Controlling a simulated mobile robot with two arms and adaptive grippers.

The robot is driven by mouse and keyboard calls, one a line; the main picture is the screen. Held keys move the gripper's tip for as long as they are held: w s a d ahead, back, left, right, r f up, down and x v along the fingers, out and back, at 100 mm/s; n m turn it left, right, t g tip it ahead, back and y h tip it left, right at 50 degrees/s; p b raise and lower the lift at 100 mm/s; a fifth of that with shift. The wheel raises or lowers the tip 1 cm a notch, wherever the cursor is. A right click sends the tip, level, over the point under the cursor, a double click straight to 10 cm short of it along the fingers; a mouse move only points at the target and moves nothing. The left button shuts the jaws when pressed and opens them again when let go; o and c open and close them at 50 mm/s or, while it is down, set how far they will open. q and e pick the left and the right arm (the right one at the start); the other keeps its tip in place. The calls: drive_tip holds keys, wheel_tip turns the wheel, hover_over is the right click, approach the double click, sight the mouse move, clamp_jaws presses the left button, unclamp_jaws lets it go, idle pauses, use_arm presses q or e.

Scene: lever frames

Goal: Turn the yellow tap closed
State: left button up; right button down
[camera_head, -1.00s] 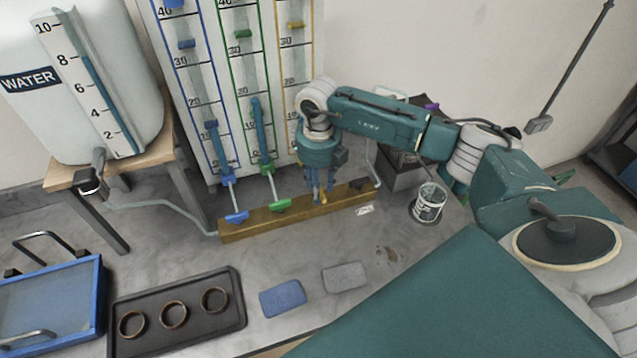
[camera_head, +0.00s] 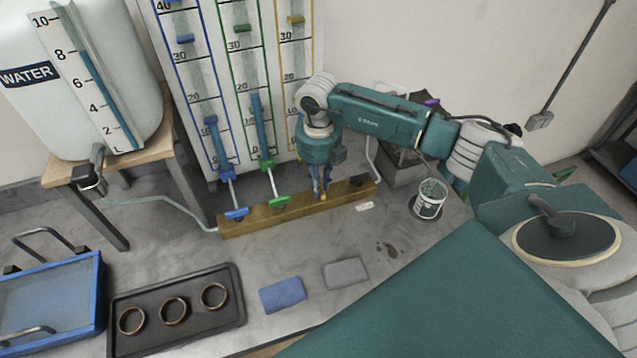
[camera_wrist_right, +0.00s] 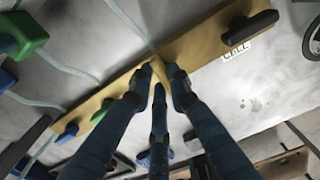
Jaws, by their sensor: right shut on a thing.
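The yellow tap (camera_head: 323,196) sits on the brown wooden bar (camera_head: 245,224) below the yellow-marked gauge tube. My right gripper (camera_head: 319,191) reaches down over it, with its fingers closed around the tap handle. In the right wrist view the fingers (camera_wrist_right: 158,85) meet at the yellow tap (camera_wrist_right: 158,70), and they hide most of it. The blue tap (camera_head: 237,214) and green tap (camera_head: 279,202) stand to the left on the same bar. A black tap (camera_head: 357,181) is at its right end. My left gripper does not show.
A gauge board (camera_head: 235,70) stands behind the bar. A water tank (camera_head: 75,80) on a wooden stand is at the left. A small bucket (camera_head: 430,200) stands right of the bar. A black tray (camera_head: 235,320) with rings and two cloths (camera_head: 283,295) lie in front.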

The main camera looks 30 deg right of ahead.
drive_tip(key=m+b, duration=0.1)
drive_tip(key=m, duration=0.3)
drive_tip(key=shift+w+d, duration=0.1)
drive_tip(key=shift+d, duration=0.05)
drive_tip(key=m+b, duration=0.1)
drive_tip(key=m, duration=0.3)
drive_tip(key=shift+d+m, duration=0.1)
drive_tip(key=shift+m, duration=0.2)
drive_tip(key=m, duration=0.4)
drive_tip(key=shift+d+r+m+b, duration=0.1)
drive_tip(key=shift+d+m+b, duration=0.05)
drive_tip(key=shift+m+b, duration=0.2)
drive_tip(key=shift+m, duration=1.75)
drive_tip(key=shift+d, duration=0.1)
drive_tip(key=c, duration=1.6)
unclamp_jaws()
drive_tip(key=shift+c, duration=0.2)
wheel_tip(320, 180, up, 12)
